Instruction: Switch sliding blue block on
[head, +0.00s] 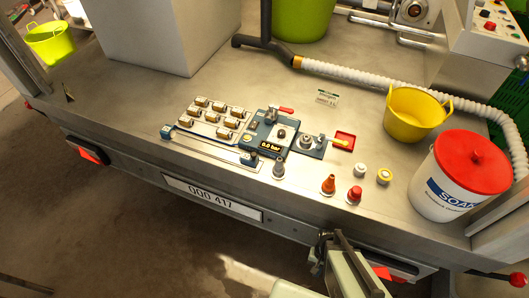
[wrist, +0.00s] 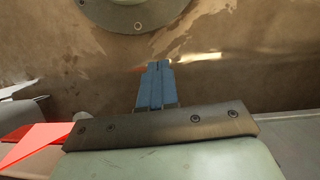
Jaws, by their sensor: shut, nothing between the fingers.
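A long, thin metal rail (head: 205,147) lies along the front edge of the trailer deck. I cannot tell for certain which of the two slides. My gripper (wrist: 157,66) shows in the wrist view with its blue fingers together, shut and empty, over brown floor. In the head view, the pale green end part of my arm is at the bottom, in front of the deck edge and to the right of the rail; the fingers cannot be made out there.
To the right are orange (head: 328,184) and red knobs (head: 354,194), a yellow bucket (head: 412,118) and a red-lidded white bucket (head: 450,190).

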